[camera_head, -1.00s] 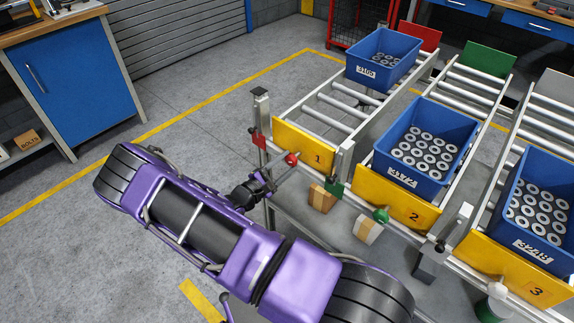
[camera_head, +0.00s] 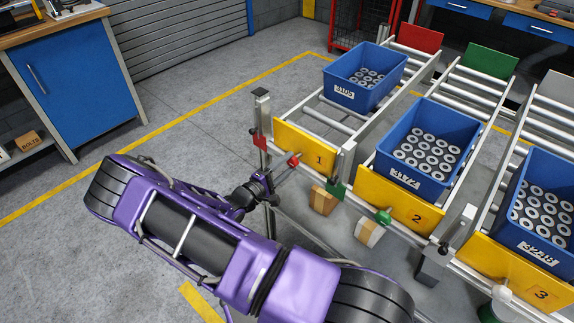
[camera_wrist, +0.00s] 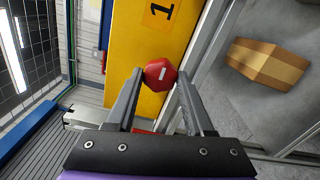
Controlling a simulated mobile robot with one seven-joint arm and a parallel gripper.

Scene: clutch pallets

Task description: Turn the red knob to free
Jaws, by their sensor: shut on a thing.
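The red knob (camera_head: 293,159) is on the front of lane 1, beside the yellow plate (camera_head: 304,147) marked 1. In the wrist view the knob (camera_wrist: 160,73) is a red faceted piece with a short white bar on its face. My gripper (camera_wrist: 160,75) has one fingertip on each side of the knob and is shut on it. In the head view my gripper (camera_head: 281,174) reaches the knob from the lower left. The blue bin (camera_head: 364,78) labelled 3105, with grey rings in it, is on lane 1's rollers, partway down the lane.
Lane 2 holds a blue bin (camera_head: 428,145) and has a green knob (camera_head: 383,216). Lane 3 holds another blue bin (camera_head: 543,208). Cardboard boxes (camera_head: 323,200) show under the lanes. Open floor (camera_head: 200,120) lies left of the lanes.

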